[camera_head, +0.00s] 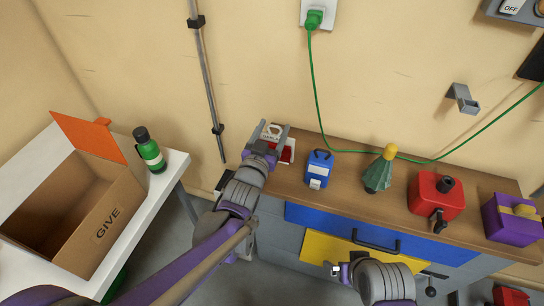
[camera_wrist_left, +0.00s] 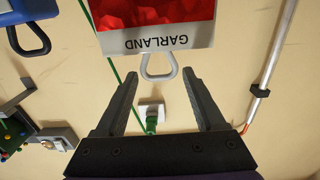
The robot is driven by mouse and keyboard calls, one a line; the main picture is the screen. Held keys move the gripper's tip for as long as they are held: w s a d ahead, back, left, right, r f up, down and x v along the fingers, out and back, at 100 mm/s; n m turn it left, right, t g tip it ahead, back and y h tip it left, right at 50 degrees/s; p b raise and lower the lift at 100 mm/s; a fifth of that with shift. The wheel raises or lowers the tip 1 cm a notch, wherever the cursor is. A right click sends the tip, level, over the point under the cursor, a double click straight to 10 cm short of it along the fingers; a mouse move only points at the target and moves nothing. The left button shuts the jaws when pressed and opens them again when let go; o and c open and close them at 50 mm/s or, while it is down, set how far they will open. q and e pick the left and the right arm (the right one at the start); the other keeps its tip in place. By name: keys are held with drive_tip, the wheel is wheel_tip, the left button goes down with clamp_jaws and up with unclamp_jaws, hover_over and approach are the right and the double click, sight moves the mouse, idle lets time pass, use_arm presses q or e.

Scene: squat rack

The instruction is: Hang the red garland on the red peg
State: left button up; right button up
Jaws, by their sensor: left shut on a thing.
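The garland (camera_wrist_left: 158,18) is a red bundle in a white package labelled GARLAND, with a pale loop handle (camera_wrist_left: 158,66) at one end. It appears upside down in the left wrist view. In the head view the package (camera_head: 288,151) is at the back left of the wooden worktop, partly hidden by my left gripper (camera_head: 273,131). The left fingers (camera_wrist_left: 159,75) are on either side of the loop handle, shut on it. I see no red peg; a grey hook (camera_head: 462,98) is on the wall at the right.
A green cable (camera_head: 322,119) hangs along the wall. At left, a GIVE box (camera_head: 105,222) and green bottle (camera_head: 150,152) occupy a white table.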

use_arm(q)
wheel_tip(320, 180, up, 4)
drive_tip(key=p, duration=0.3)
drive_tip(key=shift+r, duration=0.25)
idle(0.4)
drive_tip(key=w+a+f+n+y+p, duration=0.1)
drive_tip(key=w+a, duration=0.3)
drive_tip(key=a, duration=0.5)
drive_tip(key=w+a+f+n+y+p, duration=0.2)
drive_tip(key=w+a+f+y+p, duration=0.1)
drive_tip(key=a, duration=0.5)
drive_tip(key=shift+w+a+f+n+t+y, duration=0.3)
drive_tip(key=shift+w+a+f+t+y, duration=0.15)
drive_tip(key=shift+y, duration=0.35)
drive_tip(key=shift+d+r, duration=0.1)
drive_tip(key=shift+w+r, duration=0.1)
